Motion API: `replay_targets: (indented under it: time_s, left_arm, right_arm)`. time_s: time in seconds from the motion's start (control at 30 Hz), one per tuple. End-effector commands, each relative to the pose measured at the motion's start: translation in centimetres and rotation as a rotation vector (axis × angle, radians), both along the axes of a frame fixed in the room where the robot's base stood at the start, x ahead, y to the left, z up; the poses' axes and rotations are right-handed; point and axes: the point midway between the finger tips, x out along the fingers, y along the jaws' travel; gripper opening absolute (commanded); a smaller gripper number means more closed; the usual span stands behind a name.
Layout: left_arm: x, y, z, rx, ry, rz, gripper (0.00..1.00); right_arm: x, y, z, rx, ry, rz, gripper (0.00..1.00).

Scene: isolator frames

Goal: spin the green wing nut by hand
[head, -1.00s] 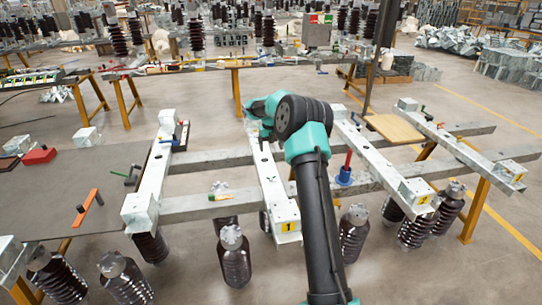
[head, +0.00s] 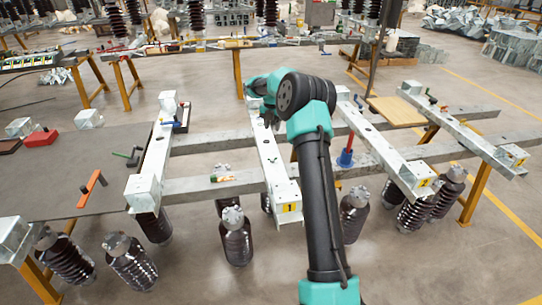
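A small green piece (head: 272,160), which looks like the wing nut, sits on the top face of the middle galvanized beam (head: 283,187), the one with the yellow "1" label. It is too small to make out its wings. My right arm reaches in from the bottom, and its teal and black wrist is above the far part of this beam. My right gripper (head: 268,116) is a small dark shape under the wrist, beyond the green piece and apart from it in the picture. Its fingers are mostly hidden, so their opening does not show. My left gripper is out of view.
Cross beams join this beam to a left beam (head: 147,184) and right beams. A blue-based red-handled tool (head: 346,157) stands close right of my arm. A grey mat (head: 60,185) at left holds an orange tool (head: 92,188). Dark ribbed insulators (head: 236,240) stand below.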

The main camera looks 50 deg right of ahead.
Motion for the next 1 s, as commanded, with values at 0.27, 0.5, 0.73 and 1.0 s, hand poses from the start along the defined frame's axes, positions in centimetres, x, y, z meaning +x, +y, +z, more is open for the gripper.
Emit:
replay_targets:
  time_s: [0.27, 0.5, 0.73, 1.0]
  left_arm:
    - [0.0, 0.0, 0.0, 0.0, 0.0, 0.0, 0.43]
    - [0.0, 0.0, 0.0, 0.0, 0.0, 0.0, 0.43]
    - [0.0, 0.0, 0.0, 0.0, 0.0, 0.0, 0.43]
    - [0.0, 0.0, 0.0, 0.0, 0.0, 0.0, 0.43]
  right_arm:
    - [0.04, 0.06, 0.04, 0.0, 0.0, -0.475, 0.38]
    - [0.06, 0.1, 0.06, -0.001, 0.0, -0.888, 0.38]
    - [0.09, 0.15, 0.07, -0.001, 0.001, -1.284, 0.38]
    - [0.12, 0.2, 0.1, -0.001, 0.0, -1.748, 0.38]
